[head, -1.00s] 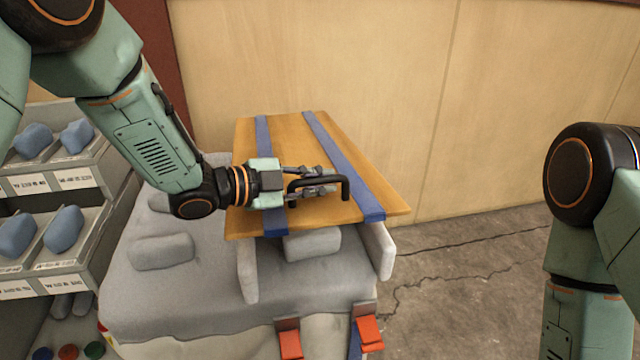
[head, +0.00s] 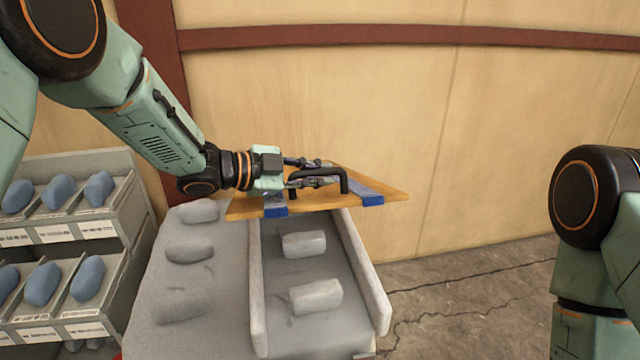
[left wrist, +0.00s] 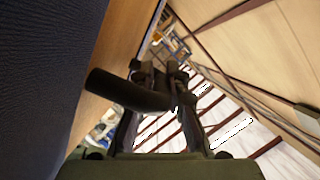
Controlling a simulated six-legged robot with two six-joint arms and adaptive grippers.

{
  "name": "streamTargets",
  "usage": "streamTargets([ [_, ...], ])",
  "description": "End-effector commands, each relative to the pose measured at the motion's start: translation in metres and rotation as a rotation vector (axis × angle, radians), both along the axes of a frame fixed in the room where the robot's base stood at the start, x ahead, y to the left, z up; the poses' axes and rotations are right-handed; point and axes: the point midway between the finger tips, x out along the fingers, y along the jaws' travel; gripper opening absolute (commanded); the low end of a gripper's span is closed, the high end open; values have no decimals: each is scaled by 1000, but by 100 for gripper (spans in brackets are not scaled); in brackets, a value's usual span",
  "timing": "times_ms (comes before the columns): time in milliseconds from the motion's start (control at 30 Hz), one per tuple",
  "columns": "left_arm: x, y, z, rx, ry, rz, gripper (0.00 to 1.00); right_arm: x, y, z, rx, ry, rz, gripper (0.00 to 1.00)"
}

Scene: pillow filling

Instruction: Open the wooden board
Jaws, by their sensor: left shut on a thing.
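The wooden board (head: 325,204) is tilted up above the grey bed, with two blue straps (head: 366,194) across it and a black handle (head: 344,180) near its front edge. My left gripper (head: 325,176) is shut on the handle, at the board's front. In the left wrist view the handle (left wrist: 128,92) passes between the gripper's fingers (left wrist: 160,100), and the wooden board (left wrist: 112,50) shows beside it. My right arm is at the right edge of the head view; its gripper is out of view.
The grey bed (head: 215,290) carries several grey pillow-like pads and two low padded rails (head: 360,265). A shelf rack (head: 110,215) with blue pads stands at left. A wooden wall (head: 400,110) is behind. The cracked floor (head: 450,290) at right is clear.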

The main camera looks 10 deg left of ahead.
Motion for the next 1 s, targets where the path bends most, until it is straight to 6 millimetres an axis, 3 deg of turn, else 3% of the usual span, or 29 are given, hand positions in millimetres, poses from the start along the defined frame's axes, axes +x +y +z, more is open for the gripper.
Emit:
streamTargets([
  [33,5,2,15,0,-5,0,0,0,0,12,0,0,0,40],
  [500,48,15,90,0,-6,-1,0,0,0,69,0,0,0,40],
  [700,63,20,112,-1,-6,-2,0,0,0,86,0,0,0,40],
  [1000,77,24,128,-2,-7,-4,0,0,0,98,0,0,0,40],
])
